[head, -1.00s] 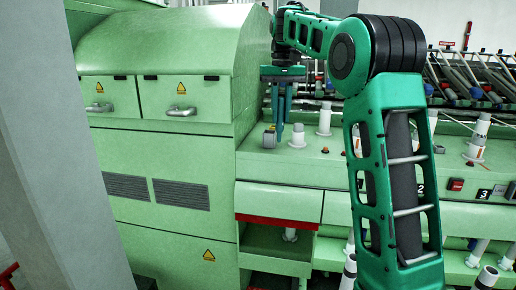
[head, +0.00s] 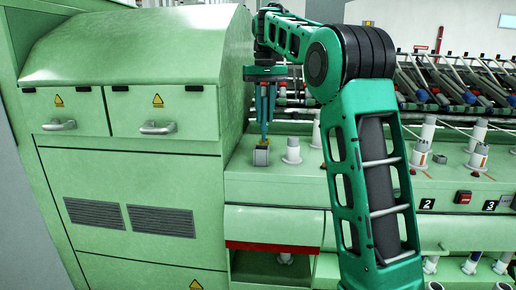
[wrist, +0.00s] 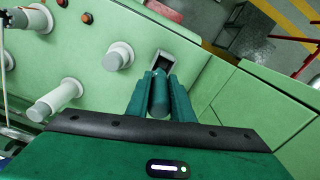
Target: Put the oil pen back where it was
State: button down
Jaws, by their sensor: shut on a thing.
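The oil pen is a dark teal cylinder (wrist: 158,97) in the wrist view, gripped between the two fingers of my gripper (wrist: 160,88). In the head view my gripper (head: 265,118) points down, with the pen's thin lower part (head: 264,137) below the fingertips. A small grey square holder (head: 261,157) stands on the green machine ledge directly below. Its dark opening shows just beyond the pen's end in the wrist view (wrist: 166,61). The pen's lower end overlaps the holder's top in the head view; I cannot tell whether it is inside.
White spindle posts (head: 292,151) stand on the ledge (head: 310,183) right of the holder; they also show in the wrist view (wrist: 118,56). The tall green cabinet (head: 135,190) is close on the left. A red button box (head: 463,197) sits farther right.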

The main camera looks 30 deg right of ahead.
jog(key=f, duration=0.3)
jog(key=shift+w+a+f, duration=0.1)
jog(key=shift+a, duration=0.25)
notch_tip(320, 180, down, 4)
jog(key=shift+f, duration=0.15)
jog(key=c, duration=1.6)
grip_release()
jog(key=shift+o, duration=0.2)
notch_tip(320, 180, up, 8)
jog(key=shift+f, duration=0.2)
